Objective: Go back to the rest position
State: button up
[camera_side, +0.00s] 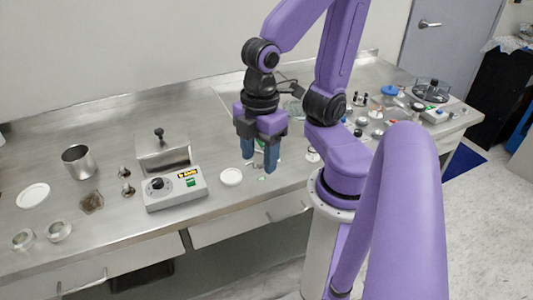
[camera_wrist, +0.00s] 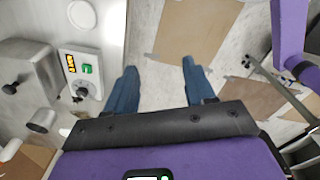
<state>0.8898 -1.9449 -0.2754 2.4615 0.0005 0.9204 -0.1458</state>
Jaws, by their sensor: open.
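My gripper (camera_side: 260,162) hangs over the metal bench (camera_side: 95,150) in the side view, with its blue fingers pointing down. The fingers stand apart with nothing between them. In the wrist view my gripper (camera_wrist: 157,75) also shows open and empty, its two blue fingertips spread over a pale surface with tan patches.
A grey control box (camera_side: 177,187) with a knob and a green switch stands left of my gripper, near a white round lid (camera_side: 231,176). A metal beaker (camera_side: 78,161) and small jars (camera_side: 58,230) are farther left. Several small items crowd the bench at right.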

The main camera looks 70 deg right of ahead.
jog(key=shift+s+d+f+m, duration=0.25)
jog(key=shift+s+d+m, duration=0.1)
jog(key=shift+s+m, duration=0.3)
dwell(1.6)
